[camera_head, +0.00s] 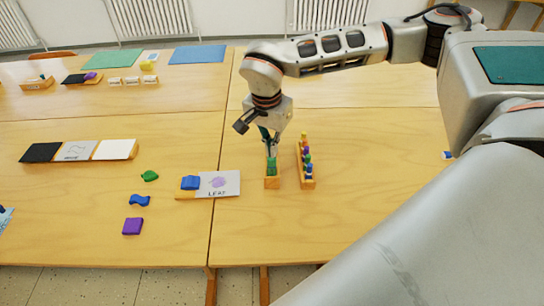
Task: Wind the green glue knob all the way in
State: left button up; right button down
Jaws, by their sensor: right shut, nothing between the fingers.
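The green glue knob (271,167) sits upright on a small wooden block (271,183) on the table, right of the seam between the two front tables. My right gripper (271,152) points down at the knob's top from above. Its fingers are shut with nothing between them. I cannot tell whether the fingertips touch the knob. My left gripper is not in view.
A wooden rack (308,184) of several coloured knobs stands close on the right. A card (219,184) with a purple shape and a blue piece (190,182) lie to the left. The table further right is mostly clear.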

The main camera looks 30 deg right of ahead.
jog(key=shift+f, duration=0.6)
jog(key=shift+r, duration=0.2)
dwell(0.4)
jog(key=shift+r+p, duration=0.35)
jog(key=shift+p, duration=0.2)
jog(key=c, duration=1.1)
grip_release()
